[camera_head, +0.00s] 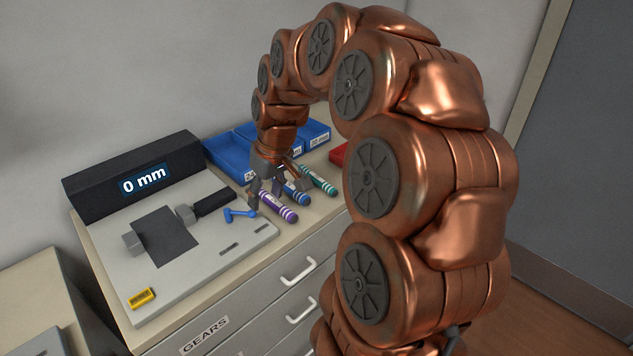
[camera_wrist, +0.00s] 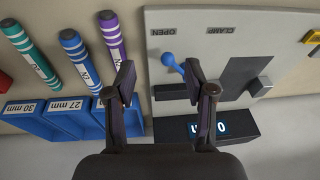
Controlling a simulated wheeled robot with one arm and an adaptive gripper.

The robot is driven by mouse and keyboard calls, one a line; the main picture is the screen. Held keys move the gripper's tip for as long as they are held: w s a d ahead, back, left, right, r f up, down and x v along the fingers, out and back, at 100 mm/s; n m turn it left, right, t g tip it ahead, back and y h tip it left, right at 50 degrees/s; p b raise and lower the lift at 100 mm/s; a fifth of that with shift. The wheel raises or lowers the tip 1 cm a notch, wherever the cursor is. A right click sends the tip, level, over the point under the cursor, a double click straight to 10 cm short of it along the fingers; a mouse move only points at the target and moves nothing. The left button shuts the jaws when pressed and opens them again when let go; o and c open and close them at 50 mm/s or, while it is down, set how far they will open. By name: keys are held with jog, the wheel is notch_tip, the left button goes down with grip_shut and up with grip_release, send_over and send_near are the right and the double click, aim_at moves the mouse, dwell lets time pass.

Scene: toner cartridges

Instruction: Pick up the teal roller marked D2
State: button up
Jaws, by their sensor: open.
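The teal roller (camera_head: 318,180) lies on the counter, the rightmost of three rollers in the head view. In the wrist view the teal roller (camera_wrist: 28,52) is at the upper left, with a white label too small to read. My gripper (camera_head: 266,188) points down above the counter, to the left of the teal roller. In the wrist view my gripper (camera_wrist: 158,82) is open and empty, its left finger near the purple roller (camera_wrist: 113,38). The blue roller (camera_wrist: 80,58) lies between the purple and teal ones. My gripper partly hides the blue roller in the head view.
Blue bins (camera_wrist: 22,123) with size labels stand behind the rollers. A red container (camera_head: 338,153) is at their right. To the left is a grey plate (camera_head: 180,290) with a clamp, a blue lever (camera_head: 238,214), a yellow block (camera_head: 141,298) and a black "0 mm" display (camera_head: 140,180).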

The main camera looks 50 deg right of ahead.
jog(key=w+d+f+t, duration=0.1)
jog(key=w+d, duration=0.2)
jog(key=d, duration=0.7)
jog(key=m+t+h, duration=0.1)
jog(key=m, duration=0.1)
send_near(315, 175)
jog(key=shift+w+a+f, duration=0.35)
jog(key=shift+a+f, duration=0.05)
jog(key=shift+f, duration=0.25)
jog(key=shift+d+f+h, duration=0.15)
jog(key=shift+d+h, duration=0.15)
jog(key=shift+p+x, duration=1.35)
jog(key=shift+x, duration=2.4)
jog(key=shift+a, duration=0.1)
jog(key=shift+c, duration=0.2)
grip_shut()
